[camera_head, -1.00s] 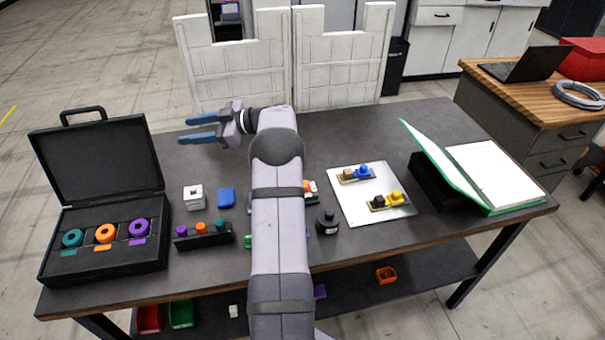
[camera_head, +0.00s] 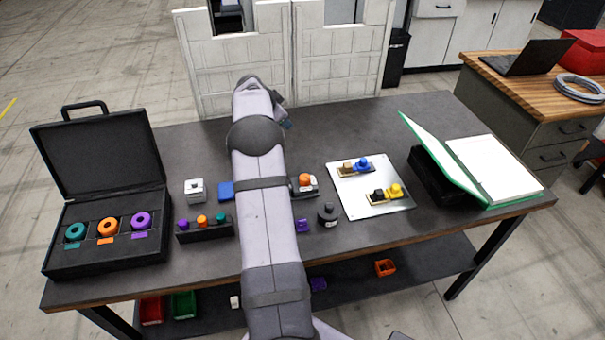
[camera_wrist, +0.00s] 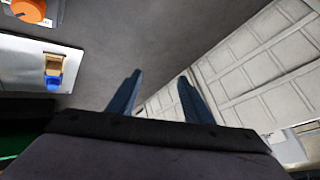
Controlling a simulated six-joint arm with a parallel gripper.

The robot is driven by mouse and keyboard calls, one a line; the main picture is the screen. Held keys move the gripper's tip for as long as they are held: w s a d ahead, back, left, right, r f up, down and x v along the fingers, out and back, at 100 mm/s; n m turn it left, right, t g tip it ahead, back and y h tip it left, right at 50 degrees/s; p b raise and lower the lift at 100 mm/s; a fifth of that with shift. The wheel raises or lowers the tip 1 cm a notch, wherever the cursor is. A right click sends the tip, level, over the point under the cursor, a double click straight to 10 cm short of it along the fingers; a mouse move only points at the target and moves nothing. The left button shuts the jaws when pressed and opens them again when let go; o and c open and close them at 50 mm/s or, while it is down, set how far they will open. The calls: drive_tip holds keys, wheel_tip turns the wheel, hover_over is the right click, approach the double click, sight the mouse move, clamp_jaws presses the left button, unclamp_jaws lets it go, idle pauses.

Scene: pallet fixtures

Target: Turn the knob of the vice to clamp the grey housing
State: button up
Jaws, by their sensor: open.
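A small device with an orange knob (camera_head: 305,180) sits on the table just right of my arm. It may be the vice; its base is partly hidden. The orange knob also shows at the top left of the wrist view (camera_wrist: 28,11), cut by the edge. A light grey block (camera_head: 195,190) stands left of my arm; I cannot tell whether it is the grey housing. My gripper (camera_wrist: 158,85) is open and empty, apart from the knob, its fingers pointing towards the white panels. In the head view my arm hides most of it.
A metal plate (camera_head: 375,206) right of the knob carries a tan-and-blue fixture (camera_head: 355,167) and a black-and-yellow one (camera_head: 385,194). A black bottle-like object (camera_head: 327,215), a blue block (camera_head: 226,191), a rack (camera_head: 205,231), an open case (camera_head: 60,259) and a green binder (camera_head: 439,157) stand around.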

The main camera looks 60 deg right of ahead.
drive_tip(key=s+a+f+m+g+y, duration=0.3)
drive_tip(key=s+a+f, duration=0.1)
drive_tip(key=s+a, duration=0.15)
drive_tip(key=m+g+y, duration=0.2)
drive_tip(key=m, duration=0.1)
approach(304, 177)
drive_tip(key=shift+s+d+f, duration=0.1)
drive_tip(key=shift+d+f, duration=0.15)
drive_tip(key=shift+f, duration=0.3)
drive_tip(key=shift+p+x, duration=1.75)
drive_tip(key=shift+x, duration=1.85)
drive_tip(key=shift+s+a, duration=0.1)
drive_tip(key=shift+s, duration=0.05)
drive_tip(key=c, duration=1.1)
